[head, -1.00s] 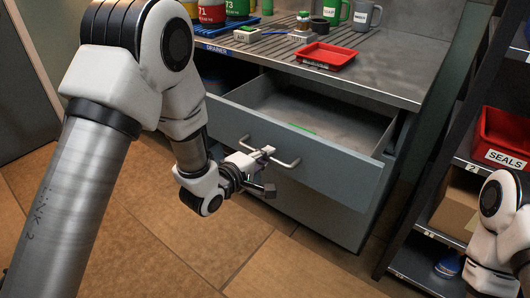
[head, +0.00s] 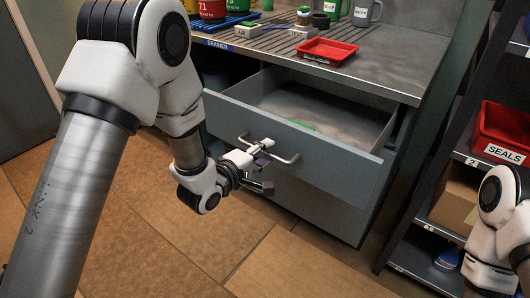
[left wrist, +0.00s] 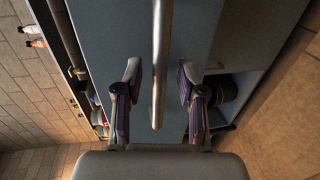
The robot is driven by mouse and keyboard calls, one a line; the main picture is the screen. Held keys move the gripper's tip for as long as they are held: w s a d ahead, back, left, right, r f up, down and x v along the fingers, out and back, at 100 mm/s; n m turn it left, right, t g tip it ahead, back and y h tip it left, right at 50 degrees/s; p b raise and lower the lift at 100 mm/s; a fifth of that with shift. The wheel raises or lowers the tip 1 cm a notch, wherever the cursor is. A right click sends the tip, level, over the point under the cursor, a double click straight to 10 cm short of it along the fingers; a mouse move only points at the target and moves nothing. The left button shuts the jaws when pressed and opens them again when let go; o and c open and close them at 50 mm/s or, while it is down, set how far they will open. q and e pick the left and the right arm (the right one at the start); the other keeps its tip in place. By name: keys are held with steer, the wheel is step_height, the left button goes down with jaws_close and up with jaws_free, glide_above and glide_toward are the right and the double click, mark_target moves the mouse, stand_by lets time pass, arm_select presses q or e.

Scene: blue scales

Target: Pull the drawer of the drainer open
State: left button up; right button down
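The drawer (head: 345,158) under the drainer worktop (head: 385,84) stands well open, its inside visible from above. Its front is grey-blue with a metal bar handle (head: 285,160). My left gripper (head: 263,166) is at the handle in the head view. In the left wrist view, the handle bar (left wrist: 160,60) runs between the two fingers of my left gripper (left wrist: 159,88), with a gap on each side. The fingers are open and do not appear to touch the bar. My right arm shows at the lower right of the head view; its gripper is out of sight.
A green item (head: 302,125) lies in the drawer. A red tray (head: 327,50), mugs and small blocks stand on the worktop. A dark shelf rack with a red SEALS bin (head: 503,135) stands close on the right. The tiled floor in front is clear.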

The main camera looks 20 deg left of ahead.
arm_select(q)
steer(key=v, duration=0.7)
steer(key=shift+f, duration=0.1)
steer(key=s+f+g+y, duration=0.15)
steer(key=s+f, duration=0.25)
steer(key=f, duration=0.4)
steer(key=s+a+f+m+g, duration=0.1)
steer(key=s+f+g, duration=0.25)
steer(key=f, duration=0.45)
steer(key=s+f+g+y, duration=0.1)
steer(key=s+f+g, duration=0.1)
steer(key=s+f, duration=0.45)
steer(key=s+a+f+m+g+y, duration=0.1)
steer(key=s+a+f+m+g, duration=0.1)
steer(key=s+f+m+g, duration=0.4)
steer(key=s+a+f+m+g+y, duration=0.1)
steer(key=s+a+f+m+y, duration=0.15)
steer(key=s+m, duration=0.4)
step_height(320, 180, up, 20)
steer(key=s+p, duration=0.1)
steer(key=p, duration=1.9)
steer(key=shift+s+g+h+p, duration=0.3)
steer(key=shift+s+p, duration=0.05)
